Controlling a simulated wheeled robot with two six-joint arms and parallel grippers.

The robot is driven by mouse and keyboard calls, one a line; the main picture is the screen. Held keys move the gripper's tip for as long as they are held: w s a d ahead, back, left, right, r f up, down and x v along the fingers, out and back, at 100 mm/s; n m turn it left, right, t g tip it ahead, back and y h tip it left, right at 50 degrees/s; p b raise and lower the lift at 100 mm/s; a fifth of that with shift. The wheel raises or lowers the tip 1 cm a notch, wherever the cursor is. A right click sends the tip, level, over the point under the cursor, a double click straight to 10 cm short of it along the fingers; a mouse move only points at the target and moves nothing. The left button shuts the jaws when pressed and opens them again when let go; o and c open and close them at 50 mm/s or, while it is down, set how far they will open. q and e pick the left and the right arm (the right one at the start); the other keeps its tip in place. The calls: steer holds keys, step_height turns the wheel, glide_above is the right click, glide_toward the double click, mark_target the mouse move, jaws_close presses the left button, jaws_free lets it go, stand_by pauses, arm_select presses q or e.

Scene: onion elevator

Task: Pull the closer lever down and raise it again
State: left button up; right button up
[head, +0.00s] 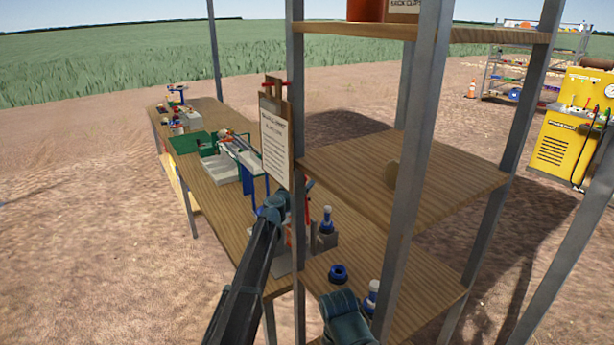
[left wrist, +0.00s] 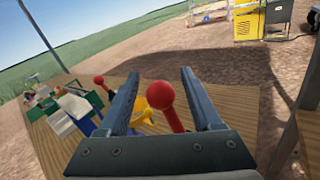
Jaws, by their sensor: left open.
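Two levers with round red knobs show in the left wrist view. The closer lever (left wrist: 160,96) stands in the gap between the fingers of my left gripper (left wrist: 158,75), which is open. I cannot tell whether a finger touches it. The farther lever (left wrist: 99,80) stands left of the left finger. In the head view my left gripper (head: 304,187) is at the near end of the long wooden table, partly hidden by a grey shelf post. The lever bases are mostly hidden by my gripper.
A wooden shelf unit with grey posts (head: 408,180) stands right of my left arm. A clipboard (head: 276,140) hangs on its left post. A blue ring (head: 338,273) lies on the low shelf. Green and grey trays (head: 186,143) sit farther along the table. A yellow machine (head: 568,140) stands far right.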

arm_select(q)
steer(key=shift+w+d, duration=0.25)
steer(key=shift+w, duration=0.3)
jaws_close()
stand_by(1.0)
